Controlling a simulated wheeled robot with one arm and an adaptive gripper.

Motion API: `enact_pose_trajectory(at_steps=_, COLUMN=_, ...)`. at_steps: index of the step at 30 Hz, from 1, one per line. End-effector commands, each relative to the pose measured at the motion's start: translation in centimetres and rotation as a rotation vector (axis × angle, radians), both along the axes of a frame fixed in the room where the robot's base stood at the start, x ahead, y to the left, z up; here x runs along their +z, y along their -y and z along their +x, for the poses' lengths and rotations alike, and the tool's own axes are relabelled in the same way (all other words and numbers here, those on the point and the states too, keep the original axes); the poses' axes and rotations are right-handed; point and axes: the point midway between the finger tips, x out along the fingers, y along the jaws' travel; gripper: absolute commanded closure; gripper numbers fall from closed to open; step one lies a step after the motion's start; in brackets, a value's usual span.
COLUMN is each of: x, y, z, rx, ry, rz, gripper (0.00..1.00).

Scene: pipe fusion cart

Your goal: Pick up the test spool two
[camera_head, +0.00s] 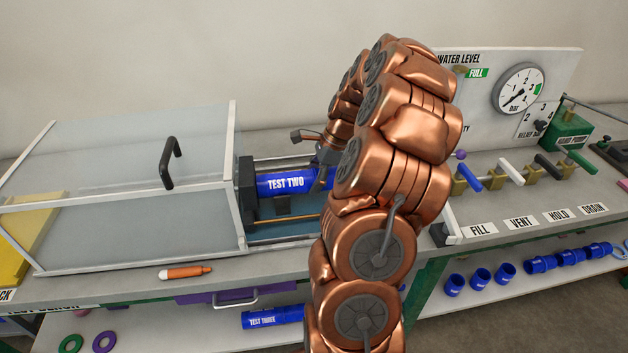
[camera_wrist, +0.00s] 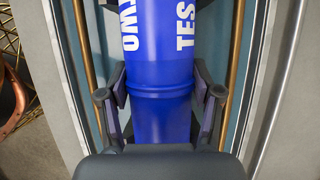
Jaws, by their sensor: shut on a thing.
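The test spool two (camera_head: 285,183) is a blue cylinder with white "TEST TWO" lettering. It lies level in the test rig, its left end at a dark block (camera_head: 246,187) beside the clear enclosure. My arm hides its right end in the head view. In the wrist view, the spool (camera_wrist: 160,70) runs up the middle of the picture, with a raised blue band around it. My gripper (camera_wrist: 160,108) has one dark finger on each side of the spool, shut on it near that band. The spool still lies between the brass rods of the rig.
A clear framed enclosure (camera_head: 120,190) with a black handle stands left of the spool. Coloured valve handles (camera_head: 510,172) and a gauge panel (camera_head: 520,88) are at right. An orange marker (camera_head: 186,272) lies on the front edge. Spool three (camera_head: 272,317) lies on the lower shelf.

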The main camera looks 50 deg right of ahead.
Motion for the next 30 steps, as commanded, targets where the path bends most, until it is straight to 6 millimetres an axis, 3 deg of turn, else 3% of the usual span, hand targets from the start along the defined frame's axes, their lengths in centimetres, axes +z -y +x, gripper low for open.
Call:
enact_pose_trajectory(at_steps=2, x=0.0, y=0.0, z=0.0, rx=0.000, ry=-0.001, rz=0.001, gripper=0.54)
enact_pose_trajectory(at_steps=11, x=0.0, y=0.0, z=0.0, rx=0.000, ry=-0.001, rz=0.001, gripper=0.85)
enact_pose_trajectory(at_steps=20, x=0.1, y=0.0, z=0.0, rx=0.000, ry=0.000, rz=0.000, gripper=0.86)
enact_pose_trajectory(at_steps=30, x=2.5, y=0.0, z=0.0, rx=-0.001, ry=0.001, rz=-0.001, gripper=0.86)
